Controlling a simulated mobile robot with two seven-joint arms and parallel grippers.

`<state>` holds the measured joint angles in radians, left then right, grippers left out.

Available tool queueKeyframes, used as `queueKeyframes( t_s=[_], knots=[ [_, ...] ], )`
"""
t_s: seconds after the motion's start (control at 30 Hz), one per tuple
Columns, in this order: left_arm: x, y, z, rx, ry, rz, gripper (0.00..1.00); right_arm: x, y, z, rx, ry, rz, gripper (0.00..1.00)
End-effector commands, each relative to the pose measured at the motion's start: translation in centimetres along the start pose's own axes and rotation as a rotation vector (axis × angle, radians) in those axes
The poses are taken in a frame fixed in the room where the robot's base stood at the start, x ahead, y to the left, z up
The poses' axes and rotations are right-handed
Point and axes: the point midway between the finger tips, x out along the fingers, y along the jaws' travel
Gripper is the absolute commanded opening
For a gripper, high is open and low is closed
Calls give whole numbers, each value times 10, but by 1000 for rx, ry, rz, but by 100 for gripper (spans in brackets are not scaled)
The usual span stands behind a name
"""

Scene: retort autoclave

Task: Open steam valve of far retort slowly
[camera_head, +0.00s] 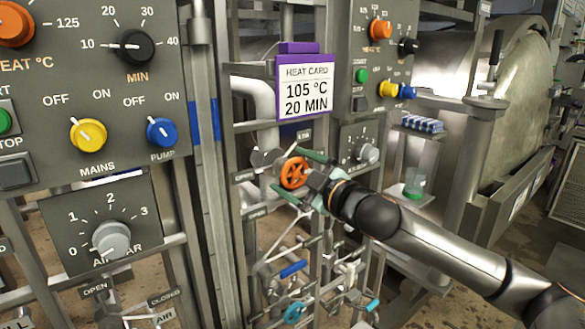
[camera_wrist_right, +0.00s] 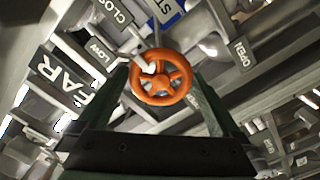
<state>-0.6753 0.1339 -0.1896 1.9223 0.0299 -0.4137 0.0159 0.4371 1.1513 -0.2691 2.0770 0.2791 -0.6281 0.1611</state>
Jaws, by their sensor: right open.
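The steam valve's orange handwheel (camera_head: 294,173) stands on the pipework in the middle of the head view, below the purple-framed heat card (camera_head: 305,88). In the right wrist view the orange handwheel (camera_wrist_right: 162,77) sits between the fingers. My right gripper (camera_head: 300,174) reaches in from the right with its green fingers open, one above and one below the wheel. In the right wrist view the open right gripper (camera_wrist_right: 163,88) has a finger on each side of the wheel. I cannot tell whether either finger touches it. My left gripper is not in view.
A near control panel (camera_head: 80,165) with knobs fills the left. A far control panel (camera_head: 385,55) stands beyond the card. A large steel retort (camera_head: 480,120) is at the right. Pipes, levers and a blue handwheel (camera_head: 294,312) crowd the space below the gripper.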

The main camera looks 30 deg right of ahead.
Motion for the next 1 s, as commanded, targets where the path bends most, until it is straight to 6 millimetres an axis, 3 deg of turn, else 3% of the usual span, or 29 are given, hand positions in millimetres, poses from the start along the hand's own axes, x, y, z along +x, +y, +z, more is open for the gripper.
queueKeyframes(
  t_s=[0.3, 0.9, 1.0],
  knots=[
    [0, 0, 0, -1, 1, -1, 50, 2, 0, 0, -1, 1, -1, 99],
    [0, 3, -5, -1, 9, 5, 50, 1, 0, 0, -1, 0, -1, 31],
    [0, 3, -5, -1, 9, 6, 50, 1, 0, 0, -2, 0, -1, 29]
  ],
)
